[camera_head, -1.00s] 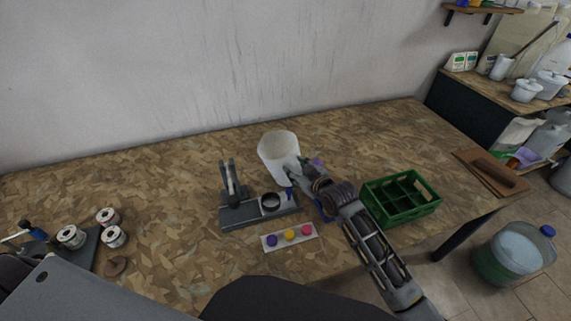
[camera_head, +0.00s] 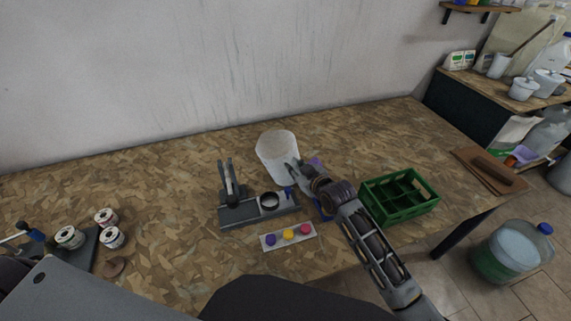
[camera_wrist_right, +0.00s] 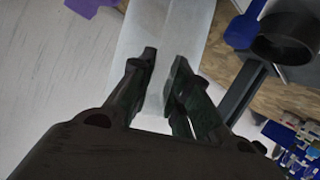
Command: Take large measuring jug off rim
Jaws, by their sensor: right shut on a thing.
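The large measuring jug (camera_head: 276,150), a white, open-topped vessel, shows near the middle of the table in the head view. It looks slightly tilted. My right gripper (camera_head: 293,170) is at its right side and shut on it. In the right wrist view the two dark fingers (camera_wrist_right: 165,58) flank a pale strip of the jug (camera_wrist_right: 172,28). The exact contact is hard to see, and the jug's lower part is partly hidden by the gripper. My left gripper is not in view.
A grey press stand (camera_head: 240,212) with a dark ring (camera_head: 269,200) is just in front of the jug. A tray with coloured caps (camera_head: 288,235) lies nearer. A green crate (camera_head: 398,216) stands to the right. Open tabletop (camera_head: 120,180) lies left of the stand.

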